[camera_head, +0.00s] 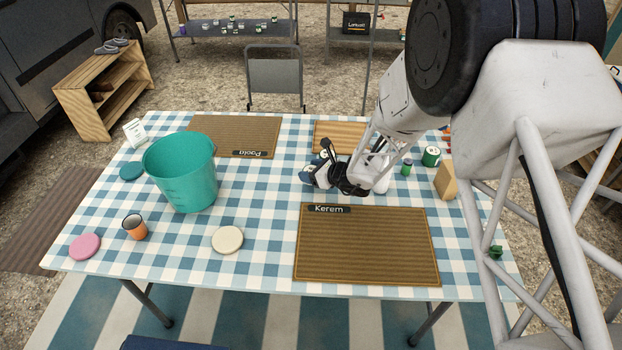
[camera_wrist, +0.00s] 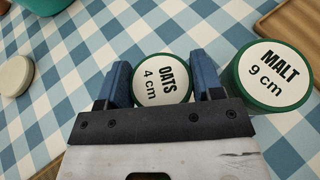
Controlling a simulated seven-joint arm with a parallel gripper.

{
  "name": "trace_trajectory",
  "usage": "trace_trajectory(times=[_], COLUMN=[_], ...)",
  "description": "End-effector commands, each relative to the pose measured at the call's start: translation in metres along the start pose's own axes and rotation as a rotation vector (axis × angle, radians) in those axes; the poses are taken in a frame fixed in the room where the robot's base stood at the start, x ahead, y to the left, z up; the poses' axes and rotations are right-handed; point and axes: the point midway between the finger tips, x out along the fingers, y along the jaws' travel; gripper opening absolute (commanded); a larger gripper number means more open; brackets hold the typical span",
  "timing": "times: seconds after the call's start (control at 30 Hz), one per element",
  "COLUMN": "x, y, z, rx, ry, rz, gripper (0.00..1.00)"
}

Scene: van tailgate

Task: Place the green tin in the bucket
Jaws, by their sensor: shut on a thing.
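A small green tin with a white lid marked OATS 4 cm (camera_wrist: 162,80) sits between my gripper's two blue fingers in the wrist view. My gripper (camera_wrist: 163,82) is shut on it. In the head view my gripper (camera_head: 322,176) is low over the middle of the table, and the arm hides part of it. I cannot tell whether the tin is clear of the tabletop. The teal bucket (camera_head: 183,178) stands upright to the left, apart from my gripper.
Two more green tins, one larger (camera_head: 431,156) and one small (camera_head: 406,168), stand right of my gripper, near a wooden block (camera_head: 445,181). The Kerem mat (camera_head: 366,250) lies in front. An orange cup (camera_head: 135,228), a cream disc (camera_head: 227,240) and a pink disc (camera_head: 84,247) lie front left.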

Motion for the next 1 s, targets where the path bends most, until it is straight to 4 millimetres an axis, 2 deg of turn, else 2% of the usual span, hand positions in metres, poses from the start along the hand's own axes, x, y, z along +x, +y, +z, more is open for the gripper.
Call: trace_trajectory(times=[0.3,0.7,1.0], x=[0.001,0.013,0.013], y=[0.0,0.001,0.0], z=[-0.002,-0.032,-0.033], rx=[0.001,0.001,0.001], ry=[0.0,0.0,0.0], rz=[0.0,0.001,0.0], gripper=[0.36,0.36,0.36])
